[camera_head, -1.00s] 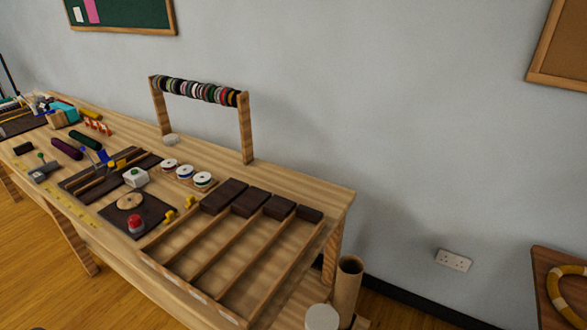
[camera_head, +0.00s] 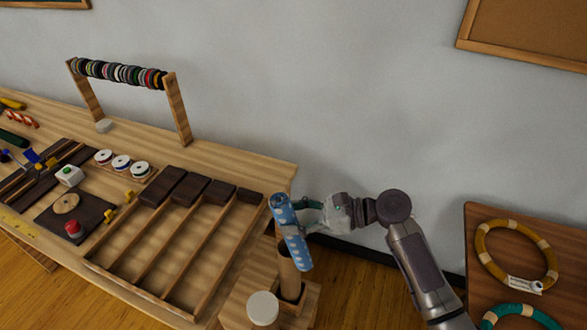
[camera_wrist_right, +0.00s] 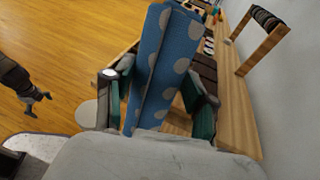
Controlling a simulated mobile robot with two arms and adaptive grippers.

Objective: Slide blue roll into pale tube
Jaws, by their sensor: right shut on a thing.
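The blue roll (camera_head: 290,232) with pale dots is in my right gripper (camera_head: 304,222), which is shut around it. The roll is slightly tilted, and it fills the middle of the right wrist view (camera_wrist_right: 163,65). A light brown open-type tube (camera_head: 289,276) stands upright in a wooden holder.
The workbench has an empty divided tray (camera_head: 150,262), dark blocks, spools (camera_head: 122,163) and a ribbon rack (camera_head: 178,110). A side table (camera_head: 473,250) with rings stands right. The wall is close behind the tube.

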